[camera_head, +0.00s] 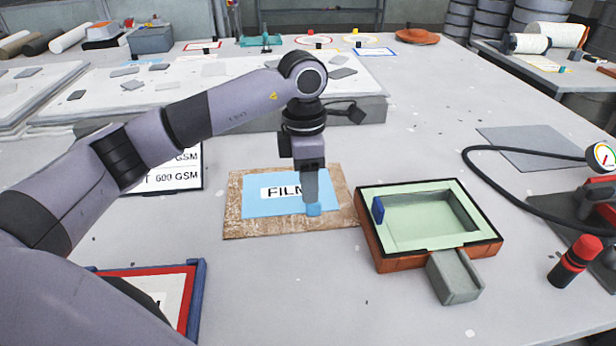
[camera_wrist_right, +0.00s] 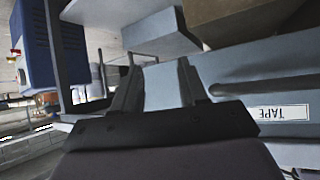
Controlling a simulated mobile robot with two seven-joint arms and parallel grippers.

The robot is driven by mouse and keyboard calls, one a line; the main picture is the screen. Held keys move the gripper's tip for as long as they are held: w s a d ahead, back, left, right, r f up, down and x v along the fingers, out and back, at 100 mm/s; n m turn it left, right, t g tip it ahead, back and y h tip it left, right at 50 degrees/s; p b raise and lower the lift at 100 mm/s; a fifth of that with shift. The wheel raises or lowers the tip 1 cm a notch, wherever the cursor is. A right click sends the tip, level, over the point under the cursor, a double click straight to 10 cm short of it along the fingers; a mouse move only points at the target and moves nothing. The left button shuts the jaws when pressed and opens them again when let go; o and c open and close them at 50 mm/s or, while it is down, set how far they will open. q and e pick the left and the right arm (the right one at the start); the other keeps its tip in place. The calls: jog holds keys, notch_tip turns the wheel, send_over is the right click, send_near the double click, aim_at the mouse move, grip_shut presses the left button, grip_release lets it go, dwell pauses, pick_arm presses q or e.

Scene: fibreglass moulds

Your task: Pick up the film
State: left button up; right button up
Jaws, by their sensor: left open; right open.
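The film is a light blue sheet (camera_head: 262,207) with a white label reading FILM, lying on a brown board (camera_head: 240,226) in the head view. A small, stronger blue block or tab (camera_head: 314,210) shows at the sheet's right part. My left gripper (camera_head: 312,203) points straight down over that tab, its fingers covering the end of the label. Its jaws are open; from this angle I cannot tell whether the fingers touch the tab. My right gripper (camera_wrist_right: 158,75) shows in the right wrist view, open, with its two fingers apart and nothing clearly held between them.
A green-lined mould (camera_head: 428,215) with a grey block in front stands right of the board. A red-and-blue framed tray (camera_head: 195,300) is front left. A TAPE label (camera_wrist_right: 279,113) shows near my right gripper.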

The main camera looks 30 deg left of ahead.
pick_arm(q)
jog(key=shift+w+a+r+y, duration=0.1)
jog(key=shift+w+a+y, duration=0.2)
jog(key=shift+w+a, duration=0.4)
jog(key=f, duration=0.3)
jog(key=d+f, duration=0.1)
jog(key=f, duration=0.1)
jog(key=shift+s+f+p, duration=0.2)
jog(key=shift+s+p, duration=0.1)
jog(key=shift+p, duration=0.1)
jog(key=shift+f, duration=0.55)
grip_shut()
